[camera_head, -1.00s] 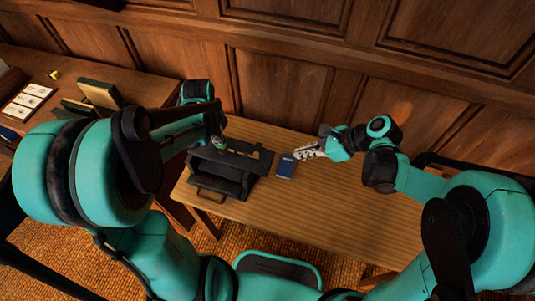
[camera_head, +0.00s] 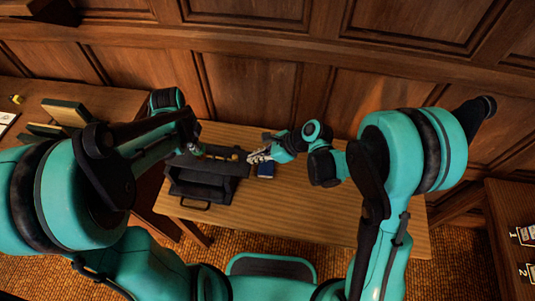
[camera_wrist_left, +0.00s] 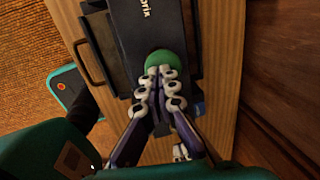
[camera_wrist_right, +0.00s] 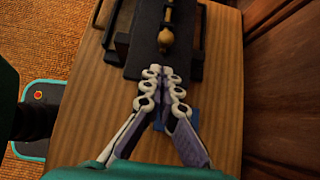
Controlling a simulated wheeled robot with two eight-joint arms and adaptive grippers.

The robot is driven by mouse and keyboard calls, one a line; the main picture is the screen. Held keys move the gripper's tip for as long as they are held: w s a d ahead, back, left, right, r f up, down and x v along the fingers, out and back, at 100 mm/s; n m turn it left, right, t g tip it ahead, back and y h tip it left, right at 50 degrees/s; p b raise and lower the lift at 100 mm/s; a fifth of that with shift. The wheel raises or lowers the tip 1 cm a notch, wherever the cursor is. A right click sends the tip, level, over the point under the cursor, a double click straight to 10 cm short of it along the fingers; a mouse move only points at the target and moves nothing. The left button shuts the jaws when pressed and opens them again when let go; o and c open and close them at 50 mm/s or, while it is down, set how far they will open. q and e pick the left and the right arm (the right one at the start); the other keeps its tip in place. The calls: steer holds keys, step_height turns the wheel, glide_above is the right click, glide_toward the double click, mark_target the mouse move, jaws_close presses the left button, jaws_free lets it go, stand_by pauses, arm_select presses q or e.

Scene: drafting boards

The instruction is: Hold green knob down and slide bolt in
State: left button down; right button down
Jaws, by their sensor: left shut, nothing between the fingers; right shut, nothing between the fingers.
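A black device (camera_head: 200,187) stands on the wooden table. Its green knob (camera_wrist_left: 158,60) shows in the left wrist view. My left gripper (camera_wrist_left: 158,72) is shut and empty, its fingertips at the knob's near edge; whether they press it I cannot tell. In the head view my left gripper (camera_head: 195,148) is over the back left of the device. A brass bolt (camera_wrist_right: 166,36) lies along the device's top in the right wrist view. My right gripper (camera_wrist_right: 156,72) is shut and empty, its tips just short of the bolt's end. It also shows in the head view (camera_head: 255,157).
A blue booklet (camera_head: 266,171) lies beside the device, partly under my right gripper. The table (camera_head: 330,205) is clear to the right. A wood-panelled wall (camera_head: 245,90) stands close behind. A side table (camera_head: 25,98) with boxes is at the left.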

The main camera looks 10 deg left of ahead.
mark_target(237, 156)
arm_select(q)
steer(key=shift+s+d+f, duration=0.1)
steer(key=shift+s+f, duration=0.05)
steer(key=shift+f, duration=0.05)
arm_select(e)
steer(key=shift+a, duration=1.45)
steer(key=shift+w+a, duration=0.1)
steer(key=shift+a, duration=1)
arm_select(q)
steer(key=shift+d, duration=0.1)
arm_select(e)
steer(key=shift+d, duration=0.1)
steer(key=d+f+v, duration=0.2)
steer(key=v, duration=1.1)
